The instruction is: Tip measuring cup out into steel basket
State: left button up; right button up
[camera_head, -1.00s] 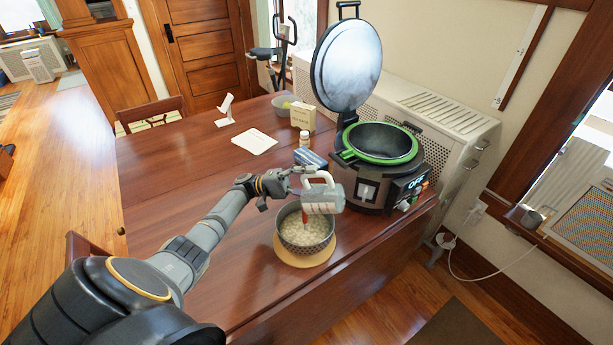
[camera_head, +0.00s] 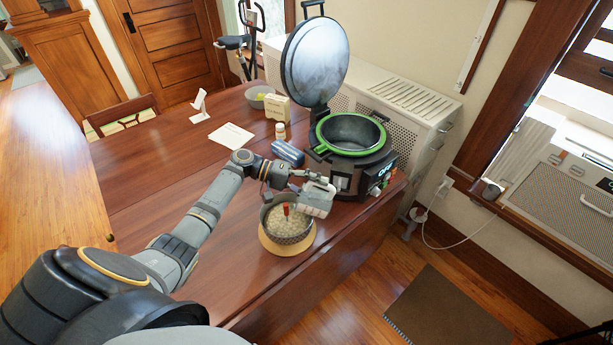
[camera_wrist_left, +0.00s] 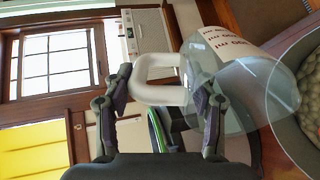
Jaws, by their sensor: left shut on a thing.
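The measuring cup (camera_head: 314,203) is see-through with a pale handle and leans over the right rim of the steel basket. In the left wrist view, its clear wall (camera_wrist_left: 245,95) and red print show. My left gripper (camera_head: 309,178) is shut on the handle (camera_wrist_left: 157,80). The steel basket (camera_head: 291,238) stands on a round wooden board (camera_head: 270,246) and holds pale, grain-like contents. A small red strip shows over the contents; I cannot tell what it is. What is left inside the cup cannot be made out. My right gripper is out of view.
An open cooker (camera_head: 352,182) with a green-rimmed pot stands just behind the cup, its lid (camera_head: 315,62) raised. A blue box (camera_head: 287,152), a small bottle (camera_head: 280,131), a carton (camera_head: 277,107) and a paper (camera_head: 231,135) lie farther back. The table's left side is clear.

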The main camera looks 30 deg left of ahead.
aim_at(326, 196)
pick_arm(q)
jog(key=shift+f, duration=0.15)
jog(key=shift+w, duration=0.15)
jog(key=p, duration=0.1)
jog(key=d+y+p, duration=0.1)
jog(key=y+p, duration=0.1)
jog(key=shift+w+d+r+g+p, duration=0.25)
jog(key=shift+d+r+g+p, duration=0.05)
jog(key=shift+p, duration=0.05)
jog(key=shift+w+d+f+g+y+p, duration=0.15)
jog(key=shift+d+f+y+p, duration=0.15)
jog(key=shift+d+y+p, duration=0.2)
jog(key=shift+s+d+f+g+y+p, duration=0.15)
jog(key=shift+d+f+y+p, duration=0.1)
jog(key=shift+d+y+p, duration=0.15)
jog(key=shift+w+f+y, duration=0.1)
jog(key=shift+f+y, duration=0.2)
jog(key=shift+f, duration=0.1)
jog(key=shift+a, duration=0.1)
jog(key=d+y+p, duration=0.1)
jog(key=d+p, duration=0.1)
jog(key=w+d+g+y+p, duration=0.1)
jog(key=y+p, duration=0.1)
jog(key=shift+d+f+p, duration=0.15)
jog(key=shift+d+p, duration=0.25)
jog(key=shift+w+d+f+g+y, duration=0.15)
jog(key=shift+f+g+y, duration=0.15)
jog(key=shift+f+y, duration=0.4)
